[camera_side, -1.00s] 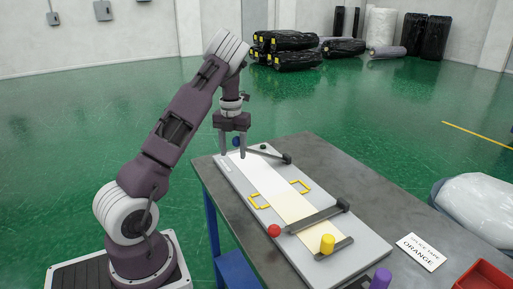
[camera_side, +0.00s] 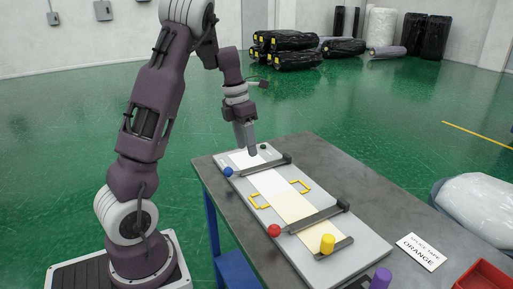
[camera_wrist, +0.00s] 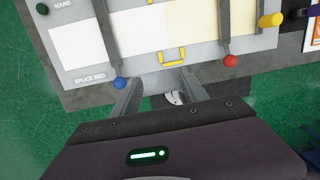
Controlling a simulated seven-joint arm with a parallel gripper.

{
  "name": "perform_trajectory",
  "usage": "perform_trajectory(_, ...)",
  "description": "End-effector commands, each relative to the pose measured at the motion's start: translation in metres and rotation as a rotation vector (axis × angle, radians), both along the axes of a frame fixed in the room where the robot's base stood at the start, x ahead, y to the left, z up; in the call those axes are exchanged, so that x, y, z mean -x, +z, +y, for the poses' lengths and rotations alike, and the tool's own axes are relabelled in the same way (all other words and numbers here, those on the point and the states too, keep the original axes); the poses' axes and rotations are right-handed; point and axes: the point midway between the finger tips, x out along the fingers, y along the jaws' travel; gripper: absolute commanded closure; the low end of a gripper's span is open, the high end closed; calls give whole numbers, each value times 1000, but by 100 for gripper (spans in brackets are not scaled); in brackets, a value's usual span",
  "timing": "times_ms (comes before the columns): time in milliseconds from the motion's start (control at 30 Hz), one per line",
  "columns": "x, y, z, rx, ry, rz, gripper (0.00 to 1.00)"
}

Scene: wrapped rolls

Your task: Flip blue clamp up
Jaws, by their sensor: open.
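The blue clamp is a dark bar with a blue ball (camera_side: 228,172) on its near end and a hinge (camera_side: 287,158) at the far edge of the grey splice bed (camera_side: 362,248). The bar lies low across the bed. My gripper (camera_side: 247,153) is above the bed's far-left end, tilted, with its jaws open and empty. In the wrist view the blue ball (camera_wrist: 119,83) is just left of the left finger of my gripper (camera_wrist: 160,82), outside the jaws. I cannot tell whether they touch.
The red-ball clamp (camera_side: 274,230) lies across the bed, with a yellow knob (camera_side: 327,243) nearby. Yellow handles (camera_side: 259,201) sit mid-bed. A green knob (camera_side: 263,147) is at the far end. A purple cylinder (camera_side: 381,279), a label card (camera_side: 420,252) and a red bin (camera_side: 487,282) are to the right.

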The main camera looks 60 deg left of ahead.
Motion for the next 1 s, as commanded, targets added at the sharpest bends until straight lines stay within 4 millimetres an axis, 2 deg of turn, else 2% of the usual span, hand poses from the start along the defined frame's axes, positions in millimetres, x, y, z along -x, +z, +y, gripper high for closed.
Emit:
perform_trajectory(33, -1, 8, -12, -1, -77, -22, 49)
perform_trajectory(367, 9, 50, -87, -58, -651, -156, 49)
perform_trajectory(700, 42, 86, -161, -199, -1303, -284, 49)
perform_trajectory(900, 64, 96, -191, -296, -1621, -327, 49)
perform_trajectory(1000, 70, 99, -198, -326, -1708, -335, 49)
